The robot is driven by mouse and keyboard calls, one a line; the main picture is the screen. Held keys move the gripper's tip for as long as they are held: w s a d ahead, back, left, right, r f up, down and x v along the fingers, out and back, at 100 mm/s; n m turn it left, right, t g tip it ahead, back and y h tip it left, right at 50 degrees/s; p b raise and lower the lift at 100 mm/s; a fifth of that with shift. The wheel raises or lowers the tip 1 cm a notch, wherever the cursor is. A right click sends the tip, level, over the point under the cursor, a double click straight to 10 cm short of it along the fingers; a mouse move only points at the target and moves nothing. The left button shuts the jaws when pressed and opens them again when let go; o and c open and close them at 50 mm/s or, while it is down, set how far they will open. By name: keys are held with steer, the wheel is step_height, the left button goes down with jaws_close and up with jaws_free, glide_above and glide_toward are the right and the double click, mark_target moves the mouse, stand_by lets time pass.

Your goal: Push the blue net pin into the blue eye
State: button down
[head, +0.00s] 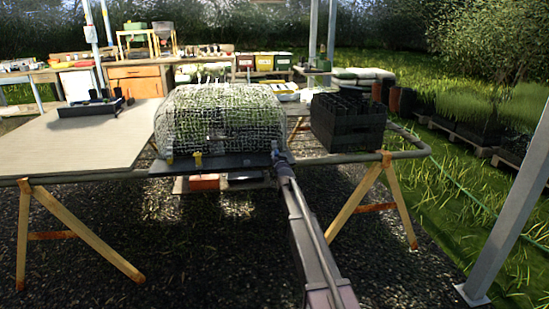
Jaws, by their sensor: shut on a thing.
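A white net (215,118) lies over a rounded green load on the bench frame. A dark strip (232,163) runs along its front edge. A yellow pin (198,160) stands upright at this strip, left of the middle. My gripper (278,158) is at the right end of the strip, close against the net's lower front right corner. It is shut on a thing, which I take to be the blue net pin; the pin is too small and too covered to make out. The blue eye cannot be told apart here, and whether pin and eye touch cannot be seen.
Black crates (348,122) stand right of the net. A pale board (80,142) lies at the left with a dark tray (90,107) on it. A tubular rail and wooden trestle legs (352,205) frame the bench. A grey post (512,200) stands at the right.

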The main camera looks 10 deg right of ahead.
steer(key=shift+w, duration=0.55)
steer(key=shift+c, duration=1.5)
jaws_free()
steer(key=o, duration=0.3)
steer(key=shift+s, duration=0.4)
steer(key=shift+s, duration=0.35)
steer(key=shift+s, duration=0.6)
